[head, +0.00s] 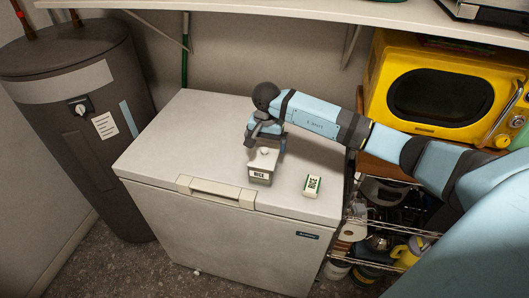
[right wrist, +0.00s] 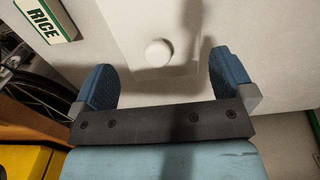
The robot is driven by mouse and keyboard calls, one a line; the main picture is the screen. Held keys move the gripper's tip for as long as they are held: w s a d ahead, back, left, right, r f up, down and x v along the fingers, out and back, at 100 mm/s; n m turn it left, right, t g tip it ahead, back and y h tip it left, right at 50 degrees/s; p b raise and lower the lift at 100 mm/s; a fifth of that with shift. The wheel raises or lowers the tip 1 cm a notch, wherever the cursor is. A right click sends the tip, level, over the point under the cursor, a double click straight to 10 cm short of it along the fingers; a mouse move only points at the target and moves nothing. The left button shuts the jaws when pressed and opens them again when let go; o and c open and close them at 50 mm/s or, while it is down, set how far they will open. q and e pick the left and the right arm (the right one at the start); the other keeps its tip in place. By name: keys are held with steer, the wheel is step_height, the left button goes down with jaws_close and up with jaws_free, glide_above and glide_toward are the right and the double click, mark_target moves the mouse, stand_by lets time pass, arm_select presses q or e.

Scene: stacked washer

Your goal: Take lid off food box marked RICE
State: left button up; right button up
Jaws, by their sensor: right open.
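The food box (head: 261,175), a light box marked RICE on its front, stands on the white chest freezer's top. Its pale lid (head: 262,157) is on, with a round white knob (head: 264,151) on top. My right gripper (head: 266,144) is open just above and behind the lid, pointing down. In the right wrist view, the lid (right wrist: 138,22) and knob (right wrist: 158,52) lie beyond and between the open blue fingers of my right gripper (right wrist: 161,64), and neither finger touches the knob. My left gripper is not in view.
A small white and green RICE packet (head: 312,186) lies right of the box; it also shows in the right wrist view (right wrist: 45,20). The freezer top (head: 190,140) is clear on the left. A yellow microwave (head: 440,90) and wire rack stand right, a grey tank (head: 85,120) left.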

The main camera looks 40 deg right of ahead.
steer(key=shift+f, duration=0.9)
steer(key=shift+c, duration=0.5)
steer(key=c, duration=0.6)
steer(key=shift+r, duration=0.1)
